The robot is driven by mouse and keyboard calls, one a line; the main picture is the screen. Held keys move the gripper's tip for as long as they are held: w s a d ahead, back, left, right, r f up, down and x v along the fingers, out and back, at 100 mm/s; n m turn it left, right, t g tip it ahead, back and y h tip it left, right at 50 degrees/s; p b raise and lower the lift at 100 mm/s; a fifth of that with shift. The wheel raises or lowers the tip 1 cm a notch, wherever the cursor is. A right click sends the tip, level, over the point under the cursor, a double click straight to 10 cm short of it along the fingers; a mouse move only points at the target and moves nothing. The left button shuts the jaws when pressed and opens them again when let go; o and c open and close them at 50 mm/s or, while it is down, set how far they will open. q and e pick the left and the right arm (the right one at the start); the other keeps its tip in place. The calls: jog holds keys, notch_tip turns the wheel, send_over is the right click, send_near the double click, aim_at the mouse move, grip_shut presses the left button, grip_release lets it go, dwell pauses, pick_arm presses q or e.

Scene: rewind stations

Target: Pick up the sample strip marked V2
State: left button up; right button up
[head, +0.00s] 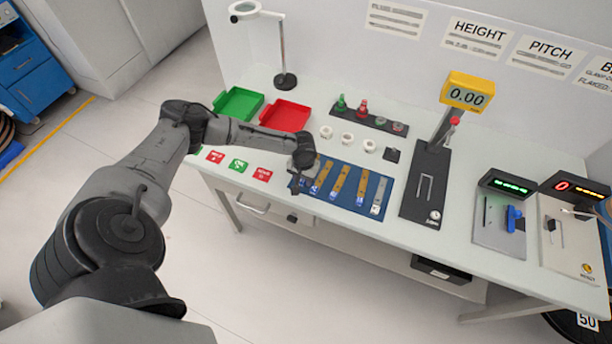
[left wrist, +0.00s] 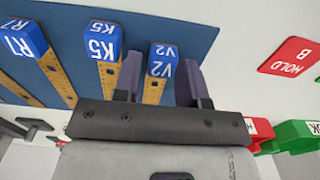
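The sample strip marked V2 (left wrist: 161,62) has a blue end cap with white lettering and a tan perforated body. It lies on the blue mat (left wrist: 215,25), at the end of a row of strips. My left gripper (left wrist: 158,80) is open, with one dark finger on each side of the V2 strip. Gaps show between the strip and the fingers; I cannot tell how low the fingertips are. In the head view my left gripper (head: 300,186) is over the left end of the mat and largely hides this strip. My right gripper is not in view.
The K5 strip (left wrist: 103,45) lies close beside V2, with the R7 strip (left wrist: 25,42) beyond it. Red and green labels (head: 238,166) lie left of the mat. Green (head: 238,103) and red (head: 286,115) trays stand behind. A gauge stand (head: 428,180) is to the right.

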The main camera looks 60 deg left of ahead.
pick_arm(q)
jog(key=c, duration=0.7)
jog(key=shift+r, duration=0.1)
